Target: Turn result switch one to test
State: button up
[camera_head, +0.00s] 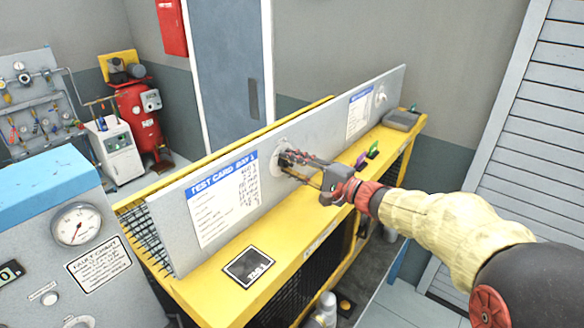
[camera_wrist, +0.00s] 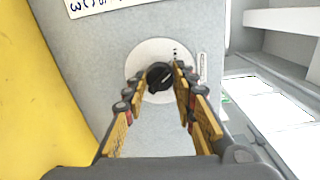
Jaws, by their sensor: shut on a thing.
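A black rotary switch knob (camera_wrist: 160,76) sits on a round white plate (camera_wrist: 138,58) on the upright grey panel. In the wrist view my gripper (camera_wrist: 162,82) has its two fingers on either side of the knob, shut on it. In the head view my gripper (camera_head: 284,160) reaches the panel at the round plate (camera_head: 277,163), just right of a test card (camera_head: 224,197); its fingers hide the knob there. Small marks stand beside the knob, too small to read. A second round knob (camera_head: 380,96) is at the panel's far right end, beside another card (camera_head: 360,112).
The panel stands on a yellow bench (camera_head: 215,291) with a black-framed label (camera_head: 248,267) on its front ledge. Small purple and green items (camera_head: 367,155) lie on the ledge right of my gripper. A grey box (camera_head: 401,119) sits at the far end. A gauge cabinet (camera_head: 75,235) is at left.

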jog(key=m+b, duration=0.2)
jog(key=m, duration=0.1)
jog(key=shift+f, duration=0.2)
jog(key=shift+r+m+b, duration=0.1)
jog(key=shift+m+b, duration=0.4)
jog(key=shift+m, duration=1.6)
jog(key=o, duration=1.2)
jog(key=shift+c, duration=0.2)
jog(key=v, duration=1.2)
